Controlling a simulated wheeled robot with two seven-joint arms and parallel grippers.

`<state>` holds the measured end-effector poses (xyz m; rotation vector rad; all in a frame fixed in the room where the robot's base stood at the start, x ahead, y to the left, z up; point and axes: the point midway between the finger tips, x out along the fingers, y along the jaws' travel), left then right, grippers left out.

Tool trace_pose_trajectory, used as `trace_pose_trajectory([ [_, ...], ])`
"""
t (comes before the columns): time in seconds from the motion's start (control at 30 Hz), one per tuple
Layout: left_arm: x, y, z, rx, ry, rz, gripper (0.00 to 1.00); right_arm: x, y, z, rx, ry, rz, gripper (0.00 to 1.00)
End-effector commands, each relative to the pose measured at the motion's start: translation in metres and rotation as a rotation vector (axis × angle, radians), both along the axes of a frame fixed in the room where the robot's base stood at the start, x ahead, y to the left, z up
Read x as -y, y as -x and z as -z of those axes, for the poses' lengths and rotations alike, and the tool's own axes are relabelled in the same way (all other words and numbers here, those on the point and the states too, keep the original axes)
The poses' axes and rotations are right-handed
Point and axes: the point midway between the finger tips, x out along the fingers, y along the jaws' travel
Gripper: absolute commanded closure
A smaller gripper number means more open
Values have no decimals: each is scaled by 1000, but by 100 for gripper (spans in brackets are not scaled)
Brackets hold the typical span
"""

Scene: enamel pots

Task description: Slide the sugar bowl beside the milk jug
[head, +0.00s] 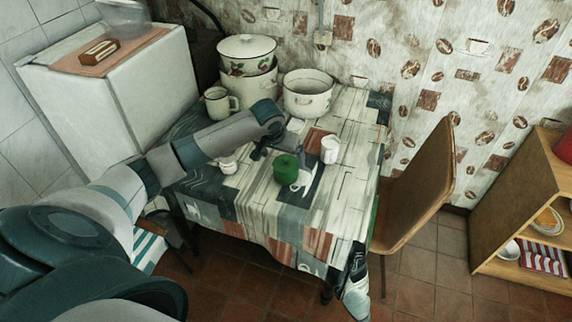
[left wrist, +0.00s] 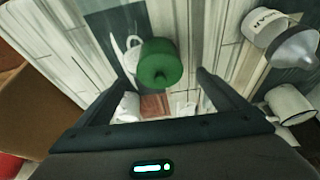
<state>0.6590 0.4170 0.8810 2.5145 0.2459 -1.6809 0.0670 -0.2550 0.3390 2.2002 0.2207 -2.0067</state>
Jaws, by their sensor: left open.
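The sugar bowl (head: 228,164) is a small white pot on the table, left of my left gripper (head: 279,151) in the head view. In the left wrist view the sugar bowl (left wrist: 262,30) shows part of its lettering and a grey domed lid. A white cylindrical vessel (head: 330,150), which looks like the milk jug, stands to the right of the gripper; no label is readable. A green lidded pot (head: 286,170) stands close by the gripper and between these two. In the left wrist view the fingers are spread apart, with nothing held. My right gripper is out of view.
A large white mug (head: 217,101), stacked patterned pots (head: 247,62) and a wide white pot (head: 307,95) stand at the table's back. The patterned tablecloth (head: 260,205) is clear toward the front. A chair (head: 415,190) stands at the right.

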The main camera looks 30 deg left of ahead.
Motion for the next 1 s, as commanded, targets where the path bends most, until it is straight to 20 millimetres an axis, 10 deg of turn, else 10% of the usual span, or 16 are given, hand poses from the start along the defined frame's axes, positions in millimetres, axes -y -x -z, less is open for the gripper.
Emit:
trace_pose_trajectory([
  [0.5, -5, -28, 67, -1, 1, -1, 8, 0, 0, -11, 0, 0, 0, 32],
  [1.0, -6, -31, 77, 1, 0, 0, 8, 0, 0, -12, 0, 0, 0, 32],
])
